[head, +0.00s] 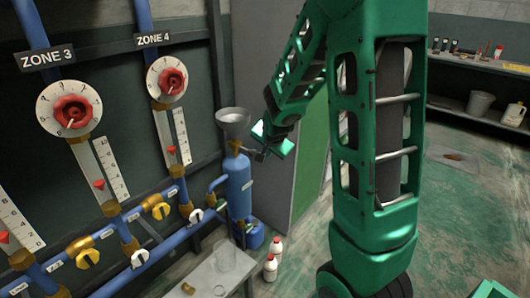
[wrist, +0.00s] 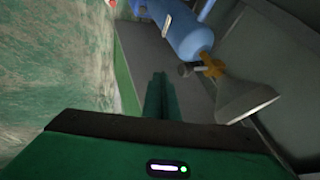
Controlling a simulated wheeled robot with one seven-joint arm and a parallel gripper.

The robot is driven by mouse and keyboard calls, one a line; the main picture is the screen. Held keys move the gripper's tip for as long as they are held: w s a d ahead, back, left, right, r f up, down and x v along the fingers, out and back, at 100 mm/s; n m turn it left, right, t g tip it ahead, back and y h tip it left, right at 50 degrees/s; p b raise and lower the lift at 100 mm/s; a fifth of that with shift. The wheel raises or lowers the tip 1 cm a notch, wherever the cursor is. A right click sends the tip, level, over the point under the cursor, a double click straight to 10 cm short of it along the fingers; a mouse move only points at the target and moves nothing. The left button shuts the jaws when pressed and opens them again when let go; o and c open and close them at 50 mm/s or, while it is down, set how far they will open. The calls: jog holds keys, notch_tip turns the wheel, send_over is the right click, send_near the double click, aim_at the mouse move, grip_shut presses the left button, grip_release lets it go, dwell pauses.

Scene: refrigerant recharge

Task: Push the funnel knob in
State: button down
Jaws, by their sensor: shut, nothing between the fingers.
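The grey funnel (head: 233,121) stands on top of a blue cylinder (head: 237,184) beside the pipe wall. In the wrist view the funnel (wrist: 247,98) appears tilted at the right, with a brass fitting (wrist: 212,66) joining it to the blue cylinder (wrist: 187,30). The small grey funnel knob (wrist: 186,69) sticks out from the brass fitting. My gripper (wrist: 160,76) is shut and empty, with its fingertips just left of the knob and a visible gap between them in that view. In the head view my gripper (head: 266,146) is right of the funnel's neck, partly hiding the knob area.
Blue pipes with yellow and white valves (head: 157,206) and red-centred dials (head: 69,109) fill the left wall. A small table (head: 203,275) with a clear container stands below the cylinder. White bottles (head: 271,267) stand on the floor. A grey cabinet (head: 290,185) is close behind my gripper.

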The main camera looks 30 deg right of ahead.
aim_at(247, 150)
jog(key=w+f, duration=0.4)
jog(key=w, duration=0.3)
jog(key=shift+w+d+f, duration=0.15)
jog(key=shift+d+f, duration=0.1)
jog(key=shift+f, duration=0.1)
jog(key=shift+d, duration=0.1)
